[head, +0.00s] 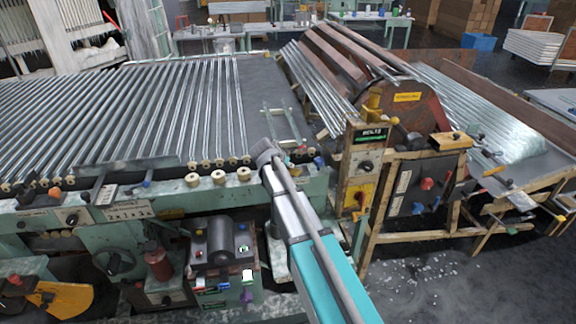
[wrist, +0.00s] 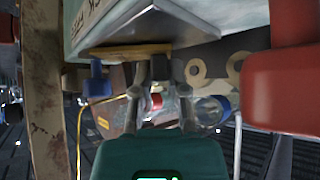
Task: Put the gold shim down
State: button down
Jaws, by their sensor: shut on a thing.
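In the wrist view my gripper (wrist: 160,72) is at the middle, its two fingers drawn together. A thin gold-brown strip (wrist: 122,51), seen nearly edge-on, lies across the fingertips and looks like the gold shim. My gripper is shut on it. A pale block with a shiny metal underside (wrist: 150,24) is just beyond and above the strip; I cannot tell whether they touch. In the head view my arm reaches to the machine's front edge, and I cannot make out the gripper or the shim there.
In the wrist view a red block (wrist: 284,88) is close on the right and a worn upright post (wrist: 43,95) on the left. A blue knob (wrist: 97,82) is near the fingers.

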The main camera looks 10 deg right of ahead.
jog(key=c, duration=0.9)
grip_release()
jog(key=shift+f, duration=0.1)
jog(key=shift+c, duration=0.2)
jog(key=shift+r+p, duration=0.3)
jog(key=shift+r, duration=0.05)
jog(key=shift+s+a+r+p, duration=0.35)
jog(key=shift+s+r+p, duration=0.05)
jog(key=shift+r+p, duration=0.1)
jog(key=p+v, duration=0.7)
jog(key=v, duration=0.3)
jog(key=shift+s, duration=0.15)
jog(key=s+d+f+n+g+y, duration=0.2)
jog(key=s+n+g+y, duration=0.1)
jog(key=s, duration=0.9)
jog(key=s+d+f+n+g+y, duration=0.3)
jog(key=s+n, duration=0.3)
jog(key=s, duration=0.6)
jog(key=shift+s+d+f, duration=0.2)
jog(key=shift+d, duration=0.05)
